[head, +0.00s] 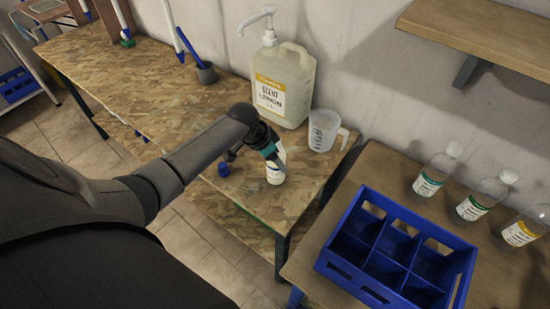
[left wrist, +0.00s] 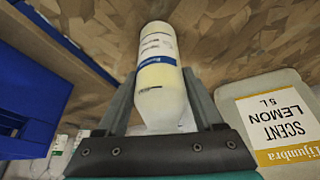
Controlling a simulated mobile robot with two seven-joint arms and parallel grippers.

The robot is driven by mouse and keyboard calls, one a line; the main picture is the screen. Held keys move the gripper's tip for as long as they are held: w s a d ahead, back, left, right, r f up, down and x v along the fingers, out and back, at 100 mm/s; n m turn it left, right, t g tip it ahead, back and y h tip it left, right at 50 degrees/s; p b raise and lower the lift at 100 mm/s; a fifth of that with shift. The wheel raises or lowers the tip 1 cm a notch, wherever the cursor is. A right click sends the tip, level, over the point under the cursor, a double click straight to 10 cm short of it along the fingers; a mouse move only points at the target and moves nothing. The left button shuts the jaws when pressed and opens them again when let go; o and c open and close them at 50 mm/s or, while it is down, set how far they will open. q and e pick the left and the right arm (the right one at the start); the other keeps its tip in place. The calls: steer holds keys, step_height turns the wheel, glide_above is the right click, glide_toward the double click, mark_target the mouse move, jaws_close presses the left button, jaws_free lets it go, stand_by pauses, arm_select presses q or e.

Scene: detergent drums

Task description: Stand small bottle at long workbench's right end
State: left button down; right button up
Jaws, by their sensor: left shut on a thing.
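The small bottle (head: 276,172) is white with a blue-banded label. It is roughly upright at the right end of the long workbench (head: 130,88), near the front corner. I cannot tell whether its base touches the board. My left gripper (head: 272,152) is shut on the bottle and hides part of it. In the left wrist view the bottle (left wrist: 158,70) sits between the two fingers. My right gripper is not in view.
A large lemon drum (head: 283,85) with a pump and a clear measuring jug (head: 322,130) stand behind the bottle. A blue divided crate (head: 395,250) and several clear bottles (head: 432,172) are on the table at right, across a gap.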

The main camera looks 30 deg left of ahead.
arm_select(q)
steer(key=shift+f, duration=0.15)
jaws_free()
steer(key=p+v, duration=0.2)
steer(key=v, duration=1)
steer(key=shift+a+p, duration=0.1)
steer(key=shift+p, duration=0.3)
